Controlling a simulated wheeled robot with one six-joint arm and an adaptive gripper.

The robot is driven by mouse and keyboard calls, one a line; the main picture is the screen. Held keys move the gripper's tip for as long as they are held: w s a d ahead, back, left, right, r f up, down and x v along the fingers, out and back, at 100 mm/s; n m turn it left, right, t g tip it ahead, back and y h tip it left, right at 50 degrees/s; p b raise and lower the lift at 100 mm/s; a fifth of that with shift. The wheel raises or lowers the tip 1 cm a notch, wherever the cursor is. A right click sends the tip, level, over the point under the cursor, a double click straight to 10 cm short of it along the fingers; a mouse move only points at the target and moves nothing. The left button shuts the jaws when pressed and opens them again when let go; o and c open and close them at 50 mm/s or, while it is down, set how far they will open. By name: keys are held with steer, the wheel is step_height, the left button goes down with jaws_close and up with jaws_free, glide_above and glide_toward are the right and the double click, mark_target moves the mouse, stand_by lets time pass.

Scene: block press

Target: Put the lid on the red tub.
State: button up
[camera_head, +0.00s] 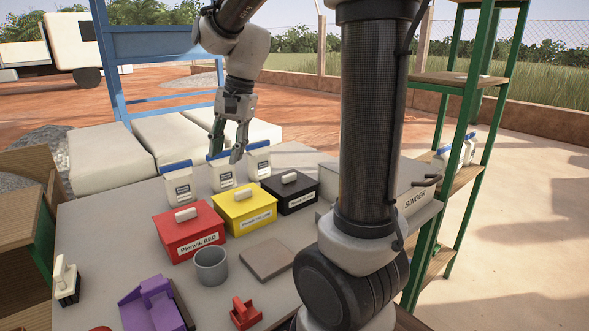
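The red tub (190,242), labelled "Plenvik RED", stands on the left middle of the grey table. A flat red lid (208,218) with a cream bar handle (186,214) appears to lie on top of it; I cannot tell whether it is fully seated.
A yellow tub (247,219) and a black tub (292,200) stand to the right, both lidded. A grey cup (211,267), flat tile (267,259), purple object (153,305) and small red object (245,313) lie in front. White bags (180,186) stand behind. A grey binder box (400,195) is at right.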

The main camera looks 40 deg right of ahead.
steer(key=s+d+n+t+h, duration=0.1)
steer(key=s+d+n, duration=0.1)
steer(key=s+n, duration=0.3)
steer(key=s+d+n+t+h, duration=0.1)
steer(key=s+d+n, duration=0.2)
steer(key=s, duration=1.1)
steer(key=n, duration=0.2)
steer(key=shift+s+d+n+t+h, duration=0.3)
steer(key=shift+d+t, duration=0.05)
steer(key=shift+t, duration=0.05)
